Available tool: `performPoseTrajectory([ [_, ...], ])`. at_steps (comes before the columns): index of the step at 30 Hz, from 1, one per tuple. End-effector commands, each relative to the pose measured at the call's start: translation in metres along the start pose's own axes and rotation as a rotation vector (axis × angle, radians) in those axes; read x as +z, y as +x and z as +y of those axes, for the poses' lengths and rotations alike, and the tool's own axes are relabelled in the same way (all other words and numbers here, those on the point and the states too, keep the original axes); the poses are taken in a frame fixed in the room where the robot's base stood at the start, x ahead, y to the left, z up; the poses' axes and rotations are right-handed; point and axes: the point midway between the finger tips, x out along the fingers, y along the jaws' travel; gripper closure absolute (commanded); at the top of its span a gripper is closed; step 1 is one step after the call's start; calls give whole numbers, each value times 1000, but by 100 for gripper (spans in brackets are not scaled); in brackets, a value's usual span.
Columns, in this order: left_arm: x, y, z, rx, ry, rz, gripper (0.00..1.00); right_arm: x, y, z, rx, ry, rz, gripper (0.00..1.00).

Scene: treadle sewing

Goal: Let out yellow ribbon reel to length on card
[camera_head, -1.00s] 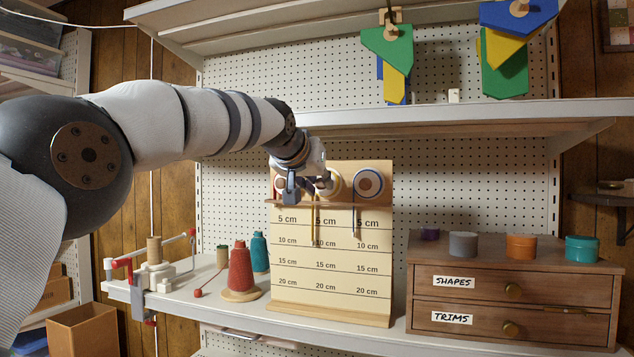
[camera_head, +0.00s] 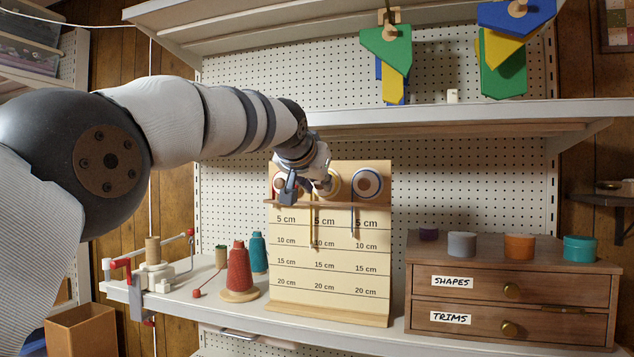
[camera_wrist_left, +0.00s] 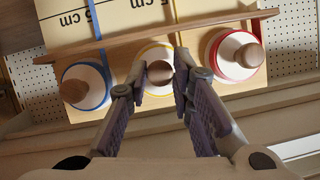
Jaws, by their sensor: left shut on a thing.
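The yellow-rimmed ribbon reel (camera_head: 333,183) is the middle of three reels at the top of the cream measuring card (camera_head: 330,265). Its yellow ribbon (camera_head: 313,228) hangs down to about the 10 cm line. My left gripper (camera_head: 304,185) is at this reel and partly covers it. In the left wrist view, the two fingers of the left gripper (camera_wrist_left: 160,88) are shut on the wooden knob (camera_wrist_left: 159,72) of the yellow reel (camera_wrist_left: 155,55). The blue-rimmed reel (camera_head: 366,184) is on its right, with a blue ribbon. The red-rimmed reel (camera_wrist_left: 236,55) shows best in the wrist view. My right gripper is out of view.
A red thread cone (camera_head: 239,268) and a teal spool (camera_head: 258,252) stand left of the card. A wooden drawer unit (camera_head: 468,297) with several round containers stands to the right. An upper shelf (camera_head: 470,112) runs above the card.

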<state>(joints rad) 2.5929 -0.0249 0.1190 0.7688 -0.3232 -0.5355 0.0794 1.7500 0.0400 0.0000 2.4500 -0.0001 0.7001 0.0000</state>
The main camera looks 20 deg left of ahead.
Motion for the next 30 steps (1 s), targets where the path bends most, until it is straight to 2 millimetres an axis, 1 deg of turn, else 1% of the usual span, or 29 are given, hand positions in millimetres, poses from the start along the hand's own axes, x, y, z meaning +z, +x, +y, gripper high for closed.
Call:
performPoseTrajectory([
  [1,-2,-1,-1,-1,0,5,72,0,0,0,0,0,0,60],
  [3,-2,-1,0,-1,-1,4,60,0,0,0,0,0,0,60],
  [11,-1,0,0,0,-1,1,60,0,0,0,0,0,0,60],
  [13,-1,-4,0,0,0,2,60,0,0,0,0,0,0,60],
  [17,-2,-25,-1,-1,1,3,60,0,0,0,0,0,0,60],
  [21,-2,-55,0,-1,1,5,60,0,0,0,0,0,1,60],
  [24,-2,-69,0,0,0,4,60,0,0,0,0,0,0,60],
  [27,-1,-75,0,0,0,2,60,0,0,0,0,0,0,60],
  [30,0,-76,0,0,0,2,60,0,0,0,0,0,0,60],
])
